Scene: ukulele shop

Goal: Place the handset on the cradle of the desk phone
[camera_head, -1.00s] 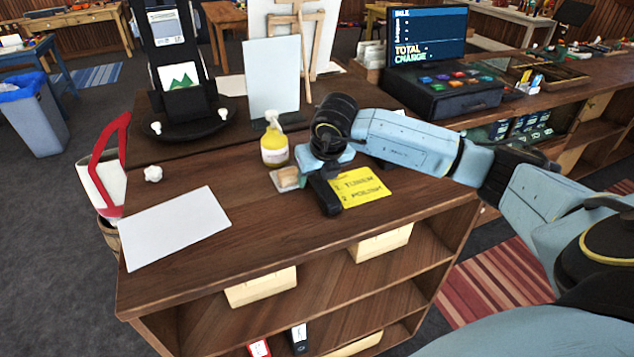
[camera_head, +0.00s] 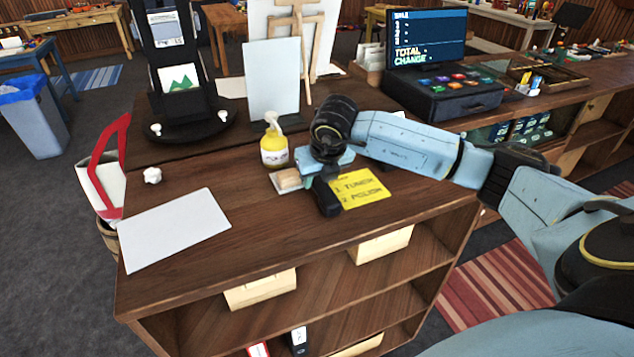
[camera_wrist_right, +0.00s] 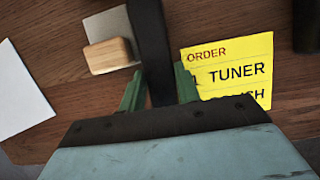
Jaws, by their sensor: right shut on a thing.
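A black handset (camera_head: 327,198) is in my right gripper (camera_head: 324,176), over the desk beside a yellow note. In the right wrist view, the handset (camera_wrist_right: 151,40) runs as a dark bar between the green fingers of the gripper (camera_wrist_right: 159,88), which is shut on it. Its far part runs out of the top of that view. I cannot tell how high it is above the desk. No phone base or cradle can be made out in the head view; my right arm covers part of the desk. A dark thing (camera_wrist_right: 306,25) at the right wrist view's upper right is cut off. My left gripper is not in view.
The yellow note (camera_head: 362,188) and a wooden block (camera_head: 288,180) lie close to the handset. A white sheet (camera_head: 174,229) lies at left. The desk's front middle is clear.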

